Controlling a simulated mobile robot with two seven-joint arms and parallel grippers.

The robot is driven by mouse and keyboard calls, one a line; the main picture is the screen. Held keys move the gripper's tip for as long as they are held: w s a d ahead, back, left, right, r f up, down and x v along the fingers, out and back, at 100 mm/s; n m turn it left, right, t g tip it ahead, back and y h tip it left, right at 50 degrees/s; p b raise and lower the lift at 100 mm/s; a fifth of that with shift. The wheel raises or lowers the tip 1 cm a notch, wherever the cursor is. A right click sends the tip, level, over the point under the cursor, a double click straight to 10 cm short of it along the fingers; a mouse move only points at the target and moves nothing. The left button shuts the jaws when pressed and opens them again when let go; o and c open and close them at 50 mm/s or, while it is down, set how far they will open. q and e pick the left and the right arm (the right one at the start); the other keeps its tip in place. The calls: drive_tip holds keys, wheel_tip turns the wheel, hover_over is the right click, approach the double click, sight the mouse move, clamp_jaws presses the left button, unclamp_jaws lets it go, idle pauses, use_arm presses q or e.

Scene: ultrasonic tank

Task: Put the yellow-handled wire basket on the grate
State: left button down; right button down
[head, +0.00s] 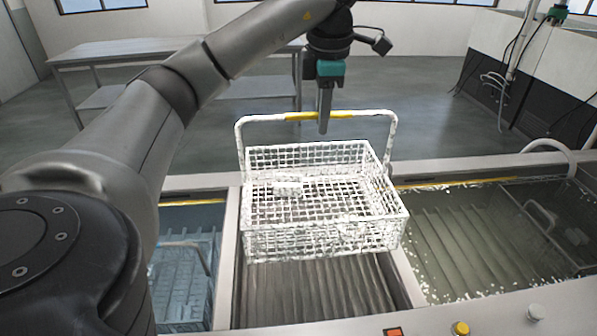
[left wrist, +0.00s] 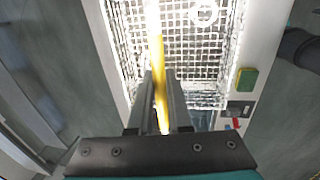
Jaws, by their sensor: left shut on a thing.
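The white wire basket (head: 322,240) hangs or stands upright over the middle bay, its yellow-gripped handle (head: 300,116) raised above it. A small pale item (head: 288,186) lies inside. My left gripper (head: 323,128) points down and is shut on the yellow part of the handle; the left wrist view shows the fingers on either side of the yellow bar (left wrist: 158,85). The slatted grate (head: 318,295) shows below and in front of the basket, which hides its rear part. I cannot tell whether the basket bottom touches the grate. My right gripper is not in view.
A tank with bluish liquid (head: 178,268) lies left of the grate. A tank with murky liquid (head: 470,240) and a metal handle lies right. Buttons (head: 460,328) sit on the front edge. A metal table (head: 130,50) stands behind on open floor.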

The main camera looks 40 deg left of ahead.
use_arm(q)
wheel_tip(320, 180, down, 7)
drive_tip(key=b, duration=0.4)
hover_over(317, 207)
drive_tip(key=f, duration=0.7)
drive_tip(key=shift+s+d+f, duration=0.1)
drive_tip(key=shift+d+f, duration=0.1)
drive_tip(key=shift+f, duration=0.2)
drive_tip(key=shift+f+b, duration=0.35)
drive_tip(key=shift+f, duration=2.15)
drive_tip(key=c, duration=0.8)
unclamp_jaws()
drive_tip(key=shift+s+f, duration=0.1)
drive_tip(key=shift+c, duration=0.2)
wheel_tip(317, 207, up, 12)
drive_tip(key=s+d+p, duration=0.1)
drive_tip(key=shift+s+d, duration=0.15)
drive_tip(key=shift+d, duration=0.2)
